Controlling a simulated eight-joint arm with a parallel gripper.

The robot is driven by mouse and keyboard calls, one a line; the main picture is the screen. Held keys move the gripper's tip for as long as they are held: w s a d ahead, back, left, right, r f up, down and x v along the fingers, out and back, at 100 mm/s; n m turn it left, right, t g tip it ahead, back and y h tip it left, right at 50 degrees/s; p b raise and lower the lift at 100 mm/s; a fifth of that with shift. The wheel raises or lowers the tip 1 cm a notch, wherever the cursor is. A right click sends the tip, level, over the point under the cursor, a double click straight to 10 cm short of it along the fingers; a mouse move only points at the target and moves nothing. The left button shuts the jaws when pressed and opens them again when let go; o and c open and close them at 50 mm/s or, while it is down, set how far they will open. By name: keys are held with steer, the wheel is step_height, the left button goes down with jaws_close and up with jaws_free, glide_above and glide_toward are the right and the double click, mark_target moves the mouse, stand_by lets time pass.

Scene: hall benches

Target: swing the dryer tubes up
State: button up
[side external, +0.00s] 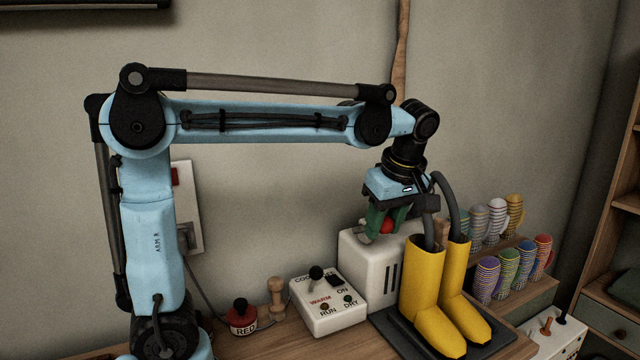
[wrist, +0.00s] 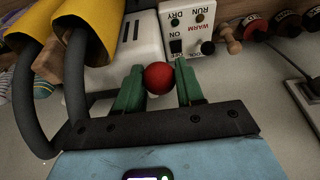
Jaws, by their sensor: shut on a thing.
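My gripper (side external: 381,229) has green fingers shut on a red ball knob (wrist: 158,78), above the white dryer box (side external: 354,262). What the knob is fixed to is hidden. Two dark grey dryer tubes (side external: 449,199) arch beside my gripper and run down into the tops of two yellow boots (side external: 422,284). The boots stand upright on a dark tray (side external: 399,338). In the wrist view the tubes (wrist: 75,85) curve at the left, with their ends inside the boots (wrist: 88,22).
A white control box (side external: 328,302) with a black-knobbed lever, switch and lamps sits left of the dryer. A jar marked RED (side external: 242,318) and a wooden peg (side external: 277,297) stand further left. Striped mugs (side external: 487,279) fill racks at the right. The wall is close behind.

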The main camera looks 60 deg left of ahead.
steer(key=shift+a+r, duration=0.15)
steer(key=shift+a, duration=0.05)
steer(key=shift+a+r, duration=0.65)
steer(key=shift+r, duration=0.2)
steer(key=shift+a+r, duration=0.7)
steer(key=shift+a, duration=0.1)
steer(key=shift+a+r, duration=0.1)
steer(key=shift+a, duration=0.05)
steer(key=shift+a+r, duration=0.45)
steer(key=shift+a, duration=0.4)
